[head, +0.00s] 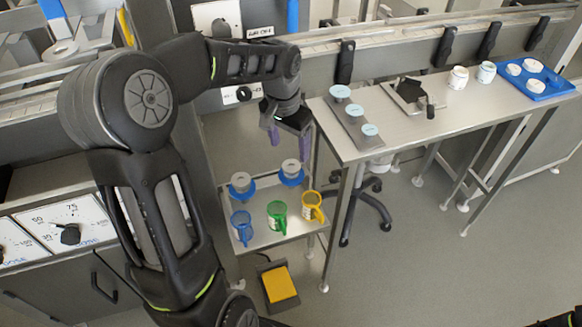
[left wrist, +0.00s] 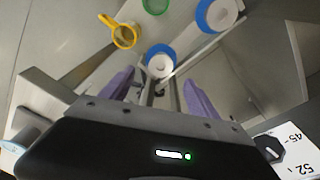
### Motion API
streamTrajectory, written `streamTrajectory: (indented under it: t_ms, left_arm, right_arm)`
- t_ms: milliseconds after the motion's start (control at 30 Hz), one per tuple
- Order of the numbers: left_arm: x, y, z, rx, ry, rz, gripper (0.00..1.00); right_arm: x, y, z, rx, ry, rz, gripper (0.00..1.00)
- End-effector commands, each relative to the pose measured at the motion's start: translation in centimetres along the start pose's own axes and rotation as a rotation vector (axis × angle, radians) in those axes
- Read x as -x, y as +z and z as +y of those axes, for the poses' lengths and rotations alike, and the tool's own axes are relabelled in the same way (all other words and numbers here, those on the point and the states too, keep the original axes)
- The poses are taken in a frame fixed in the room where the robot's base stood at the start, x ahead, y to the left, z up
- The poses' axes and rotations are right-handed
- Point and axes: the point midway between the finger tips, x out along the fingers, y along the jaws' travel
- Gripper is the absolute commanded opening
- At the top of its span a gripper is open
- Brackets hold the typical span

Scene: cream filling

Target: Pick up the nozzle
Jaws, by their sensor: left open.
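Two nozzle-like parts, each a grey cylinder on a blue round flange, stand on the small metal shelf (head: 262,241): the left one (head: 241,184) and the right one (head: 291,173). My left gripper (head: 289,143) has purple fingers, is open and empty, and hangs above and behind the right part. In the left wrist view the right part (left wrist: 160,63) appears between and beyond the open fingers (left wrist: 160,92). The left part (left wrist: 218,14) is farther off at the top. My right gripper is not in view.
Blue (head: 241,227), green (head: 277,215) and yellow (head: 312,206) cups stand in front of the parts. A metal table (head: 400,135) with lidded containers, white jars and a blue tray (head: 548,88) is to the right. A yellow pedal (head: 279,284) sits on the floor below.

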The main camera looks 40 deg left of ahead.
Motion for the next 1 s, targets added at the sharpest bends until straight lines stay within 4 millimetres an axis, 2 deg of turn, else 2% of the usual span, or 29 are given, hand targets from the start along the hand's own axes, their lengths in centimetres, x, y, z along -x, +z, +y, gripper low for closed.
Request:
streamTrajectory:
  t_ms: [200, 467, 800, 1000]
  left_arm:
    - [-0.2, 0.0, 0.0, 0.000, 0.000, -0.001, 0.70]
    - [-2.6, 0.0, 0.0, -0.001, 0.000, -0.001, 0.70]
    - [-2.9, 0.0, 0.0, 0.000, 0.001, -0.001, 0.70]
    - [-5.2, 0.0, -0.2, 0.001, 0.002, -0.004, 0.70]
  right_arm:
    - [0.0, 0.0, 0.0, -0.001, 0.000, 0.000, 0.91]
    - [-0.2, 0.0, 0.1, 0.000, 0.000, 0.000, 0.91]
    - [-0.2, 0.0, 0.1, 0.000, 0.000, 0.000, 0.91]
    - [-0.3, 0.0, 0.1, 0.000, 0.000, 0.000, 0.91]
